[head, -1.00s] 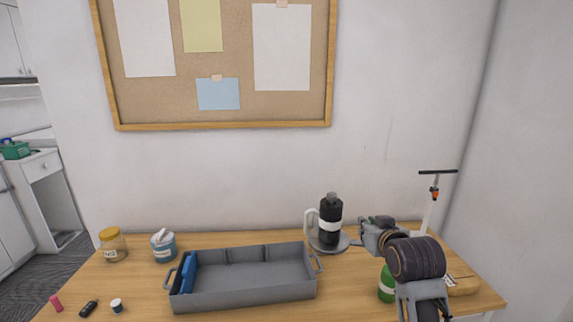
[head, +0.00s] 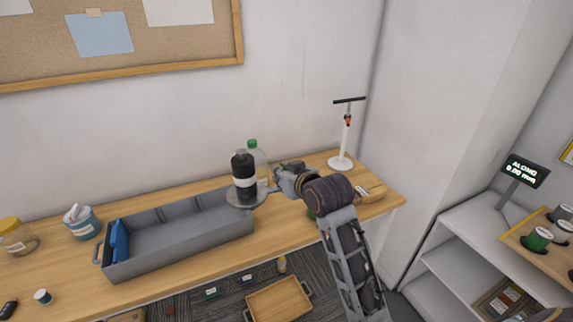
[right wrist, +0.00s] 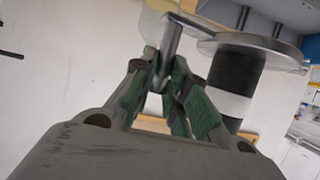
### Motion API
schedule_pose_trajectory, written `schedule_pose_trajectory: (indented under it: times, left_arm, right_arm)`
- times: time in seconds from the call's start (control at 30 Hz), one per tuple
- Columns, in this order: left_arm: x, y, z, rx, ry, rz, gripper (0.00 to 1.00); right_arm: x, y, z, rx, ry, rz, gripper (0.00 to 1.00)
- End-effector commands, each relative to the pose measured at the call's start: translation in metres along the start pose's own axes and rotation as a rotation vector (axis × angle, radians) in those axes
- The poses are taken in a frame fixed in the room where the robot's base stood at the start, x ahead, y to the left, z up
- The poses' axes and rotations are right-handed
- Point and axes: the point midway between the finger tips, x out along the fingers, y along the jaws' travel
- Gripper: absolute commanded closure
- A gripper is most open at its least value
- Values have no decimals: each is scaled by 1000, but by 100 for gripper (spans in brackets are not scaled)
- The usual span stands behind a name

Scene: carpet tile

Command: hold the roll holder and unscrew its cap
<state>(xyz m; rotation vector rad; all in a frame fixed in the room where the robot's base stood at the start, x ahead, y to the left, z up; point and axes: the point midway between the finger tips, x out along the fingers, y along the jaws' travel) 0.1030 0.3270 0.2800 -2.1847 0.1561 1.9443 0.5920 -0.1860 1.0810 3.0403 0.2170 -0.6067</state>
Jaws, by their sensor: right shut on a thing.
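The roll holder (head: 246,200) has a round grey plate with a metal bar at its side. My right gripper (head: 275,182) is to the right of the plate and shut on the bar. In the right wrist view, the fingers (right wrist: 172,85) close on the metal bar, beside the plate (right wrist: 250,45) and black cylinder (right wrist: 236,82). Whether the plate touches the table cannot be told. My left gripper is not in view.
A grey tray (head: 180,247) with a blue item lies left of the holder. A clear green-capped bottle (head: 258,160) stands close behind it. A white pump (head: 344,145) is at the back right, a tan item (head: 370,191) near the right edge.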

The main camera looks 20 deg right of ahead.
Motion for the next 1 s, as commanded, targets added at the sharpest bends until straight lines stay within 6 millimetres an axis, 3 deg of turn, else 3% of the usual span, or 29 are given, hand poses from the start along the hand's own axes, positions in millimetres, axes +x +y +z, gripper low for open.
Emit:
schedule_pose_trajectory:
  times: [1.0]
  left_arm:
    - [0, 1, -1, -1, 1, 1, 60]
  right_arm:
    - [-2, -109, 111, -171, 4, -406, 100]
